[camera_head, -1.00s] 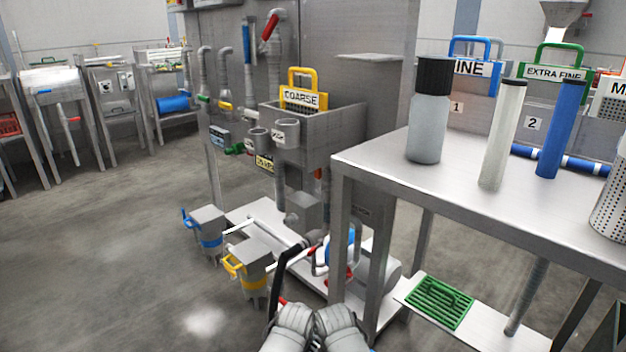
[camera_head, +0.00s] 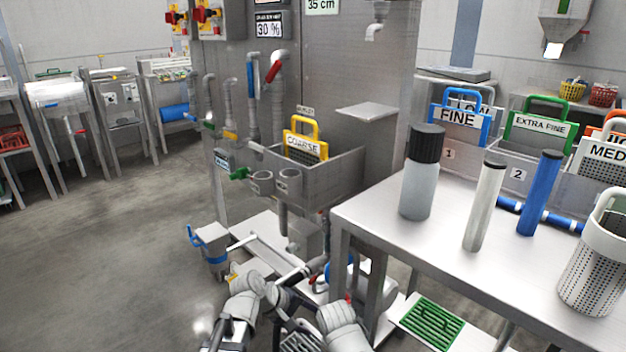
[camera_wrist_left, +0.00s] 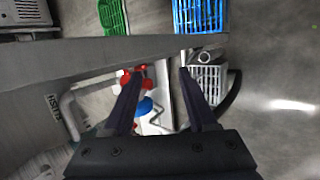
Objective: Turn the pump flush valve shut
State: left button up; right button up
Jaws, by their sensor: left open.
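A red handle (camera_wrist_left: 131,76) on white piping, probably the pump flush valve, shows in the left wrist view by the tip of the left-hand finger. I cannot tell whether they touch. A blue round part (camera_wrist_left: 145,106) lies below it. A label that seems to read FLUSH upside down (camera_wrist_left: 57,116) is at the left. In the head view my arms partly hide the low pump area. My right gripper cannot be made out.
A steel table (camera_head: 375,224) with a bottle (camera_head: 417,175) and tubes stands at the right. A green grate (camera_head: 432,322) lies on its low shelf. A sink with a COARSE basket (camera_head: 304,145) is behind. A blue-banded canister (camera_head: 211,249) stands at the left; floor beyond is free.

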pick_arm(q)
jog(key=w+a+r+n+t+h+p, duration=0.1)
jog(key=w+a+r+n+t+h, duration=0.15)
jog(key=w+r+n, duration=0.4)
jog(key=w+a+r+n+t+h+p, duration=0.1)
jog(key=w+r+n+t, duration=0.4)
jog(key=r, duration=0.3)
jog(key=w+a+r+n+t+h+p, duration=0.1)
jog(key=w+a+r+n+t+h, duration=0.1)
jog(key=w+r+n, duration=0.45)
jog(key=w+d+n, duration=0.1)
jog(key=w+d, duration=0.3)
jog(key=d, duration=0.2)
jog(key=shift+r, duration=0.35)
pick_arm(e)
notch_tip(320, 180, up, 4)
jog(key=shift+r, duration=0.25)
pick_arm(q)
grip_shut()
